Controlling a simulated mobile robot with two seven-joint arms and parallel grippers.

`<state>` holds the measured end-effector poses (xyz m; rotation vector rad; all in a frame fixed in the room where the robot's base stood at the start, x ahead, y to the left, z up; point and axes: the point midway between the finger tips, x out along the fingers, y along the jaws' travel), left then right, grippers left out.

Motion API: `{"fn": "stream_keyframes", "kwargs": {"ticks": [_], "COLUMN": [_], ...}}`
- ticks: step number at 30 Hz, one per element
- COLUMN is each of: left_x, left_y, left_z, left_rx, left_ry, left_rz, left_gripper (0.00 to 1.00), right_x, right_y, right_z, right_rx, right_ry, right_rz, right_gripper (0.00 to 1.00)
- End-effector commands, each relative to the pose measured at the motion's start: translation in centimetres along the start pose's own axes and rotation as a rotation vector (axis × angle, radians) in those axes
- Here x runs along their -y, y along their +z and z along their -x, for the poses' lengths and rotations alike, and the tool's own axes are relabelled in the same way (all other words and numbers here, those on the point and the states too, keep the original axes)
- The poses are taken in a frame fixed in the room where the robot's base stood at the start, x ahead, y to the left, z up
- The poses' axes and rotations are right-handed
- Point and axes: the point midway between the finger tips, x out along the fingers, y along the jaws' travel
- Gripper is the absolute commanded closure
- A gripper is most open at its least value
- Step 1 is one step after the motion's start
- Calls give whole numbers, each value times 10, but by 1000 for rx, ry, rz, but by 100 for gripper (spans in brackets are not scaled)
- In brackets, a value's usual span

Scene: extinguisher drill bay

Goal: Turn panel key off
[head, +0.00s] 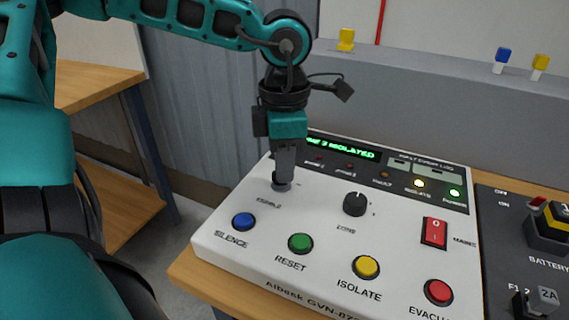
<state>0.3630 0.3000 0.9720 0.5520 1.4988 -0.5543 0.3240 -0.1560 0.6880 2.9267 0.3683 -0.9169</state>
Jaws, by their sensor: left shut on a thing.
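The white control panel (320,220) lies on a wooden bench. The panel key switch (281,185) sits at its upper left, above a small blurred label. My left gripper (284,170) points straight down over this switch and is shut on the key. The fingers cover most of the key, so I cannot tell which way it is turned. My right gripper is out of view.
A black knob (354,203), a red rocker switch (434,233) and blue, green, yellow and red buttons share the panel. A green display (342,147) reads "ISOLATED"; yellow and green lamps glow. A dark battery panel (515,240) stands right. A wooden table (100,80) is left.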

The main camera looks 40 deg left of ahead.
Motion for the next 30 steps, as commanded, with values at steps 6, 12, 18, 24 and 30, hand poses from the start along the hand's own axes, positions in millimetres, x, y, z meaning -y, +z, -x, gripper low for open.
{"fn": "stream_keyframes", "kwargs": {"ticks": [6, 12, 18, 24, 30], "left_x": [-2, -3, -4, -5, -5], "left_y": [0, 0, 0, -1, -2], "left_z": [-4, -5, -4, -3, -2], "left_rx": [2, 2, 2, 1, 2], "left_ry": [6, 7, 7, 6, 5], "left_rz": [114, 286, 476, 662, 820], "left_gripper": [100, 100, 100, 100, 100], "right_x": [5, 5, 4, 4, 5], "right_y": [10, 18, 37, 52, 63], "right_z": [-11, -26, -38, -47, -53], "right_rx": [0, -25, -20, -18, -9], "right_ry": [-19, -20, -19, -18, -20], "right_rz": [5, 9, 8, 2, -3], "right_gripper": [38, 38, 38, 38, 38]}}
